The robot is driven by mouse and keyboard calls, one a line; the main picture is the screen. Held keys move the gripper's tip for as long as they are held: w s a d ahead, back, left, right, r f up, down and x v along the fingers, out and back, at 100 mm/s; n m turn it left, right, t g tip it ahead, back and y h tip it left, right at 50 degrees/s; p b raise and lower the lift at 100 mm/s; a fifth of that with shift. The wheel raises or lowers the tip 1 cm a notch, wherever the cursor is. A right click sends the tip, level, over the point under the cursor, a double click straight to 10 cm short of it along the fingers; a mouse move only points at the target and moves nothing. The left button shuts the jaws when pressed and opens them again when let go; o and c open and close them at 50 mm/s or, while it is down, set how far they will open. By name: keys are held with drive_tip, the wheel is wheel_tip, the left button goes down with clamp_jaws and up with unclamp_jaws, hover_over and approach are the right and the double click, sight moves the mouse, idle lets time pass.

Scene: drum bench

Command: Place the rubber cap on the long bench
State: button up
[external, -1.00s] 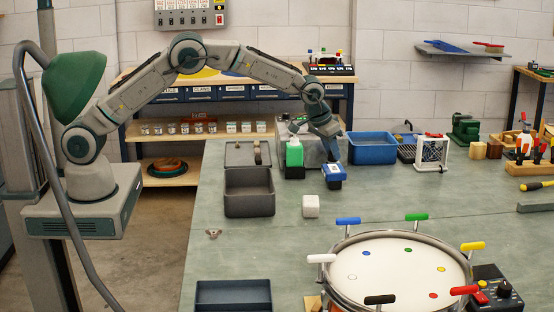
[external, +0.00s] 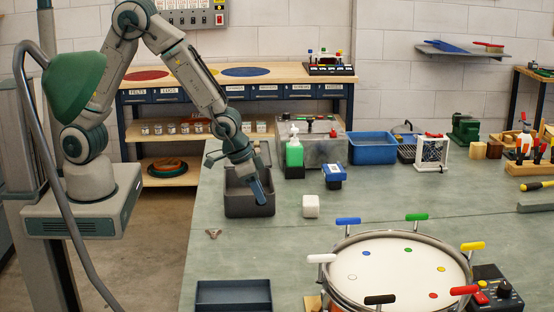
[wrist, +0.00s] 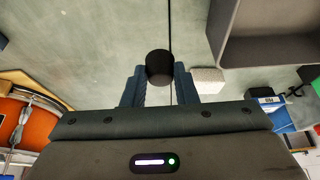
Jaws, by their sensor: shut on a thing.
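The rubber cap, seen as a small black round piece (wrist: 159,66), sits between my fingertips in the wrist view. My gripper (wrist: 160,84) is shut on it. In the external view my gripper (external: 263,197) points down at the front right of the open dark grey bin (external: 238,207), and the cap cannot be made out there. The long bench (external: 345,210) has a grey-green top, which also shows beneath the cap in the wrist view (wrist: 80,35). The gap between cap and bench top cannot be told.
The grey bin's wall (wrist: 222,25) is close by. A white block (external: 311,206) stands right of my gripper. A blue-topped block (external: 333,174), green bottle (external: 294,152) and blue bin (external: 372,150) are behind. The drum (external: 400,265) and a dark tray (external: 233,297) are in front.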

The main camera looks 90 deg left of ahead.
drive_tip(key=s+f, duration=0.2)
drive_tip(key=f, duration=0.1)
drive_tip(key=s+f, duration=0.3)
drive_tip(key=shift+s+d, duration=0.1)
drive_tip(key=shift+r, duration=0.1)
